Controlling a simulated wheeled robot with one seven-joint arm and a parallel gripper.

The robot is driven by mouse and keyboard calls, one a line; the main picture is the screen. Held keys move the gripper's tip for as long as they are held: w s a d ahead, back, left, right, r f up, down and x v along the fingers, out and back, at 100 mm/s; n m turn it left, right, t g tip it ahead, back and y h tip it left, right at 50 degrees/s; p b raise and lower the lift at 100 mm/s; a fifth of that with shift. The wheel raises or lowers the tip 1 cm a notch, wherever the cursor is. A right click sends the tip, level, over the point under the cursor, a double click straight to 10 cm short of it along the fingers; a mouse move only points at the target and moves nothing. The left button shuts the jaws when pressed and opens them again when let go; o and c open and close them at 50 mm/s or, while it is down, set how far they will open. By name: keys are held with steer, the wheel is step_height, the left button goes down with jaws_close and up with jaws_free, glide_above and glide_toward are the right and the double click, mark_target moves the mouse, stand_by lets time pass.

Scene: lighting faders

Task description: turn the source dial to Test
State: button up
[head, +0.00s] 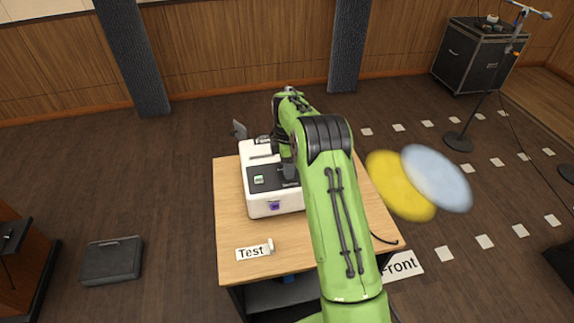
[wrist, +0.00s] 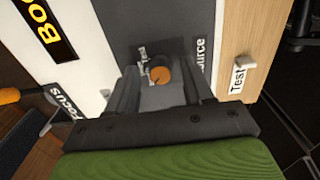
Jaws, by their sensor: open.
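The source dial (wrist: 161,75) shows in the wrist view as a small orange round face with pale metallic parts at its left, on the dark panel. Part of its "Source" label (wrist: 201,52) shows to its right; the rest is hidden. My gripper (wrist: 163,84) is open, with one finger on each side of the dial; I cannot tell whether either touches it. In the head view, my gripper (head: 288,172) is over the white and black device (head: 260,205), and my arm hides the dial. A "Test" card (head: 252,252) lies on the table, and shows in the wrist view (wrist: 238,78).
The device stands on a wooden table (head: 228,225). A "Focus" label (wrist: 62,102) is at the wrist view's left. Blurred yellow (head: 392,187) and blue (head: 438,178) discs are right of my arm. A black case (head: 112,260) lies on the floor at left.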

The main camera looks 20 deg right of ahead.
jaws_close()
steer(key=shift+r, duration=0.1)
steer(key=shift+m, duration=0.3)
steer(key=m+p, duration=0.1)
steer(key=m, duration=0.2)
steer(key=shift+p, duration=0.3)
steer(key=m+p, duration=0.1)
steer(key=m, duration=0.9)
steer(key=shift+m, duration=2.2)
